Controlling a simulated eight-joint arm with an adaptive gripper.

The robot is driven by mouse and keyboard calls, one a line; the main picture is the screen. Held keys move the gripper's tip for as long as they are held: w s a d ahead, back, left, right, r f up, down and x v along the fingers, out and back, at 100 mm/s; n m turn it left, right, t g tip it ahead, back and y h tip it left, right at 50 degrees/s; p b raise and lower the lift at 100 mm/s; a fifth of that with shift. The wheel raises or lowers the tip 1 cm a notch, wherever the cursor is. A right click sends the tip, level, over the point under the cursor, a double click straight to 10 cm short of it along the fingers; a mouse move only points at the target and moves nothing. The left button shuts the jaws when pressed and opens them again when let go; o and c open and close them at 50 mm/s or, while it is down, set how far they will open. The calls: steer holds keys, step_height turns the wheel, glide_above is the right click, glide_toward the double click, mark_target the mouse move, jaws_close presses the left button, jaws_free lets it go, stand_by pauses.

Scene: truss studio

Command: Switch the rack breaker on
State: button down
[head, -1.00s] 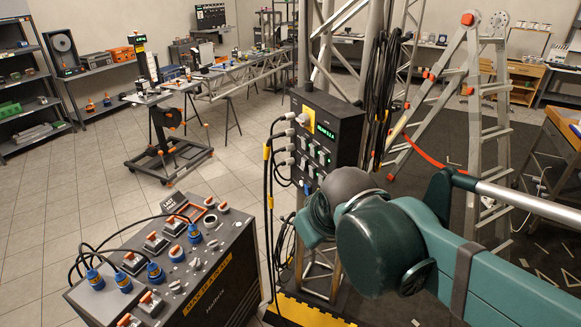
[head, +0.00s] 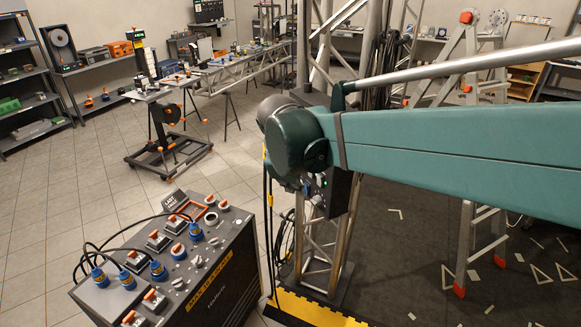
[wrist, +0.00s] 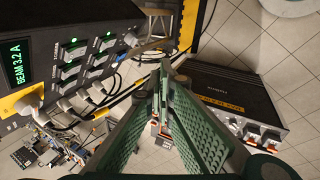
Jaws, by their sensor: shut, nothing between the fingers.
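The black power box with the green display and rows of breaker switches (wrist: 78,62) fills the upper left of the wrist view. Its display reads "BEAM 3.2 A", and small green lamps glow near some switches. No switch there is readably marked as the rack breaker. In the head view my arm hides most of this box (head: 343,193); only its lower part shows. My gripper (wrist: 164,84) is shut and empty in the middle of the wrist view, to the right of the switches and apart from them. In the head view the gripper is hidden.
A dark case (head: 188,275) with blue plugs and orange-topped switches stands at the lower left. It also shows in the wrist view (wrist: 225,92). Cables (wrist: 100,112) hang beside the power box. The truss (head: 318,245) stands beneath it on a yellow-edged base.

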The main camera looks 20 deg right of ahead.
steer(key=w+a+f+n+g+h+p, duration=0.1)
steer(key=w+n, duration=0.4)
steer(key=w, duration=0.6)
steer(key=w+a+f+n+g+h+p, duration=0.1)
steer(key=w+f+n+h+p, duration=0.1)
steer(key=w, duration=1)
steer(key=n+h+p, duration=0.1)
steer(key=n+p, duration=0.1)
steer(key=n, duration=0.1)
steer(key=shift+a+f+g, duration=0.25)
steer(key=shift+a+g, duration=0.05)
steer(key=shift+a, duration=0.05)
steer(key=shift+d, duration=0.1)
steer(key=w+d+f+p, duration=0.1)
steer(key=d+f, duration=0.7)
steer(key=d, duration=0.1)
steer(key=shift+w+d+f+p, duration=0.15)
steer(key=shift+w+d+p, duration=0.2)
steer(key=shift+w+d, duration=0.05)
steer(key=shift+f, duration=0.1)
